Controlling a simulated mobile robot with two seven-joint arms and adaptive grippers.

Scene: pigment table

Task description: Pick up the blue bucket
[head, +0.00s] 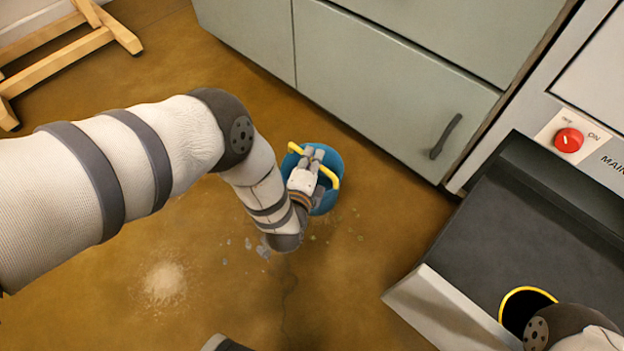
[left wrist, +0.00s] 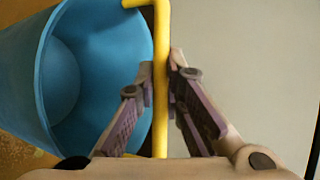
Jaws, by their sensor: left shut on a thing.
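The blue bucket (head: 326,201) is on or just above the brown floor, in front of the grey-green cabinet; I cannot tell whether it touches the floor. Its yellow handle (head: 329,175) crosses over the top. My left gripper (head: 312,157) is over the bucket, shut on the handle. In the left wrist view the yellow handle (left wrist: 161,60) runs between the fingers of my left gripper (left wrist: 162,75). The bucket (left wrist: 95,70) shows tilted at the left there, and its inside looks empty. My right gripper is not in view.
The grey-green cabinet (head: 390,80) with a dark handle stands behind the bucket. A dark-topped machine (head: 540,220) with a red switch (head: 568,140) is at the right. A wooden stand (head: 60,55) is at the upper left. Pale powder (head: 164,283) and small spots lie on open floor.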

